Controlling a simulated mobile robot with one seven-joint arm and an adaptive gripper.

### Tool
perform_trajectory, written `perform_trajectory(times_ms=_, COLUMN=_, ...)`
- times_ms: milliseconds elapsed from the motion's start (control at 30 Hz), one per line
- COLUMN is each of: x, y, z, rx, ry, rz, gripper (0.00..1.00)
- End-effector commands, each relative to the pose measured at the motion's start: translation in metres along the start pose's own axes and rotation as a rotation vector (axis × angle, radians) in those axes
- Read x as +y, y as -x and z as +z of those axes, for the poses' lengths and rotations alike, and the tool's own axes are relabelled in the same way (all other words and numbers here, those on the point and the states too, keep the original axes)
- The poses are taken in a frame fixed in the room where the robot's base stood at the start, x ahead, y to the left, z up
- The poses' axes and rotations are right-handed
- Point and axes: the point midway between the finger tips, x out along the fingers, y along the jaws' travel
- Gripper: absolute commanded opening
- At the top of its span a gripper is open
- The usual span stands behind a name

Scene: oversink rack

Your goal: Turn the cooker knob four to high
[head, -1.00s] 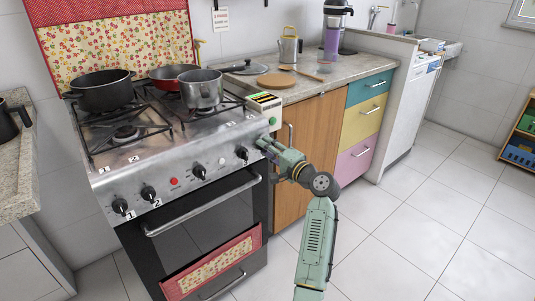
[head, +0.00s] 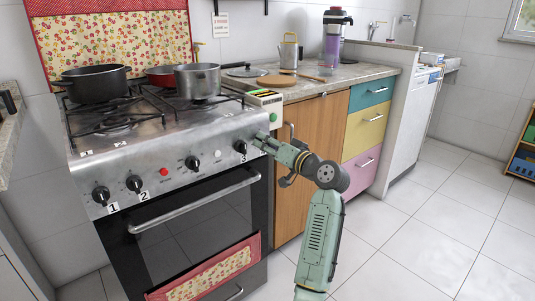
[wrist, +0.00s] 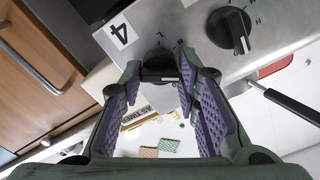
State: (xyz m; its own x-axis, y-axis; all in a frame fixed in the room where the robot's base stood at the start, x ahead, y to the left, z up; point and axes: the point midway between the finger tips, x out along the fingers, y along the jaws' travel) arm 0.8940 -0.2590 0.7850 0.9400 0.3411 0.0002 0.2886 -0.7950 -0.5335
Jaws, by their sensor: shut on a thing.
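The cooker (head: 200,140) has a steel front panel with a row of black knobs. My gripper (head: 262,140) is at the panel's right end, to the right of knob three (head: 241,148), and hides knob four in the head view. In the wrist view, black knob four (wrist: 158,57) sits between the fingertips of my gripper (wrist: 161,66), beside the white label 4 (wrist: 122,31). The fingers are shut on it. Knob three also shows in the wrist view (wrist: 230,28), clear of my fingers.
A black pot (head: 95,83) and a steel pot (head: 197,80) stand on the hob. The oven door handle (head: 195,203) sticks out below the panel. A wooden cabinet (head: 310,150) adjoins the cooker on the right. The tiled floor at right is clear.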

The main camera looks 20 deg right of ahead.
Motion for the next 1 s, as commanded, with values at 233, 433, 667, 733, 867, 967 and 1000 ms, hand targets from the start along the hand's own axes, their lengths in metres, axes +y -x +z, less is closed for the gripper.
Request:
perform_trajectory(times_ms=233, x=0.0013, y=-0.0001, z=0.0025, rx=-0.001, ry=0.137, rz=-0.001, gripper=0.02)
perform_trajectory(times_ms=433, x=0.0006, y=-0.0002, z=0.0013, rx=-0.001, ry=0.195, rz=0.0, gripper=0.02)
perform_trajectory(times_ms=667, x=0.0, y=-0.0002, z=0.0004, rx=-0.002, ry=0.215, rz=0.0, gripper=0.02)
perform_trajectory(times_ms=733, x=0.0, y=-0.0002, z=0.0003, rx=-0.002, ry=0.215, rz=0.0, gripper=0.02)
perform_trajectory(times_ms=867, x=0.0, y=-0.0002, z=0.0003, rx=-0.002, ry=0.215, rz=0.0, gripper=0.02)
perform_trajectory(times_ms=967, x=0.0, y=-0.0002, z=0.0003, rx=-0.002, ry=0.214, rz=0.0, gripper=0.02)
perform_trajectory(times_ms=1000, x=0.0, y=-0.0002, z=0.0002, rx=-0.001, ry=0.214, rz=0.0, gripper=0.32)
